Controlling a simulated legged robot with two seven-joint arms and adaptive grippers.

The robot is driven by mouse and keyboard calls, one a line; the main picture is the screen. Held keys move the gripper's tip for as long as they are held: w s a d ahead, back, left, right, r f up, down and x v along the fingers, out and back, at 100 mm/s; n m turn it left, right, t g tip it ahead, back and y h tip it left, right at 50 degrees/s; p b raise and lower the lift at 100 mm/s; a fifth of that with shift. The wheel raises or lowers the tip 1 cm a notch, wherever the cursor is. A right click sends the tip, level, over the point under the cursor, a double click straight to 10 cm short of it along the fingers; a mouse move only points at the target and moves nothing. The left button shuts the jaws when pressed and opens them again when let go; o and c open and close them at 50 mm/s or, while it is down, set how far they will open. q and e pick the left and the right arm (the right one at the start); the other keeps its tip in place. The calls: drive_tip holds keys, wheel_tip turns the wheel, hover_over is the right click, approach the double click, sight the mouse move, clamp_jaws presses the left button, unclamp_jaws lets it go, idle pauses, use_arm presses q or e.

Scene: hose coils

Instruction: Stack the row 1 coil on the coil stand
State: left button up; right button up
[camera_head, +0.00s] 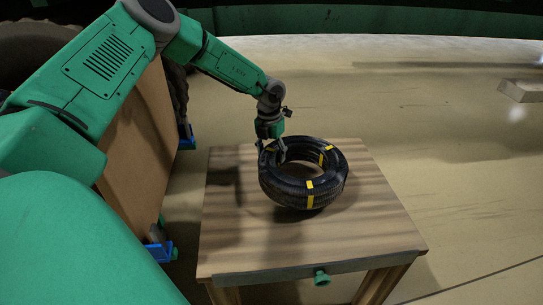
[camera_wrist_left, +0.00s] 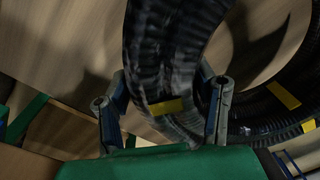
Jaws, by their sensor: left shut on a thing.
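A black ribbed hose coil (camera_head: 330,187) with yellow tape bands is over the wooden top of a small table-like stand (camera_head: 375,230). My left gripper (camera_head: 272,152) reaches down to the coil's far left side. In the left wrist view, the left gripper (camera_wrist_left: 165,105) has its two fingers on either side of a thick black hose section (camera_wrist_left: 170,55) with a yellow band, shut on it. More black hose with yellow bands (camera_wrist_left: 265,115) curves at the right there. I cannot tell whether this is one coil or two stacked, or whether the held part touches the top.
A brown panel (camera_head: 140,130) with blue brackets (camera_head: 160,250) stands just left of the stand. A green knob (camera_head: 321,277) sticks out of the stand's front edge. A pale block (camera_head: 520,90) lies at the far right. The floor right of the stand is mostly clear.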

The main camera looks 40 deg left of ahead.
use_arm(q)
drive_tip(key=shift+w+d+r, duration=0.1)
drive_tip(key=shift+r, duration=0.1)
drive_tip(key=shift+f+b, duration=0.9)
drive_tip(key=shift+f, duration=1.05)
drive_tip(key=shift+r+p, duration=0.2)
drive_tip(key=shift+p, duration=0.1)
drive_tip(key=shift+f+b, duration=0.3)
drive_tip(key=shift+f, duration=0.4)
idle(1.3)
